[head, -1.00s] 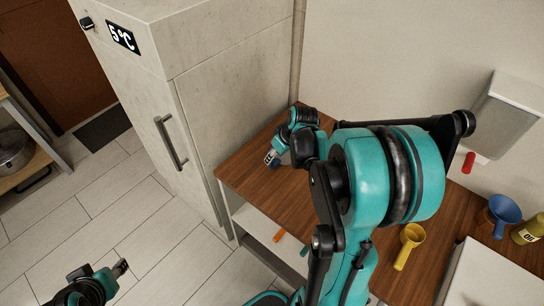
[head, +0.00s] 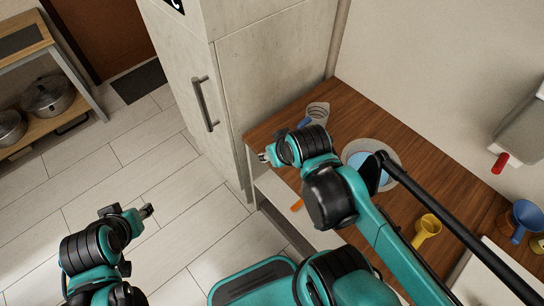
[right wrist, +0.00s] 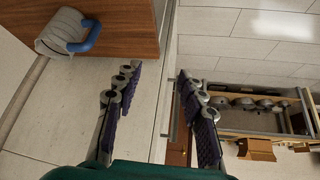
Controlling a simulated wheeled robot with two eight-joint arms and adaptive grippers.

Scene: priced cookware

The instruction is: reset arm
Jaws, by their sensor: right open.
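My right gripper (head: 264,157) is just off the left edge of the wooden counter (head: 420,160), beside the tall cabinet. In the right wrist view its two purple-padded fingers (right wrist: 158,95) are spread apart with nothing between them. My left gripper (head: 147,211) is over the tiled floor at lower left, far from the counter. It is too small to tell whether its fingers are apart. I see nothing held in it.
A ribbed grey container (head: 318,112) with a blue handle (right wrist: 86,38) stands at the counter's far corner. The tall cabinet (head: 270,90) stands close behind my right gripper.

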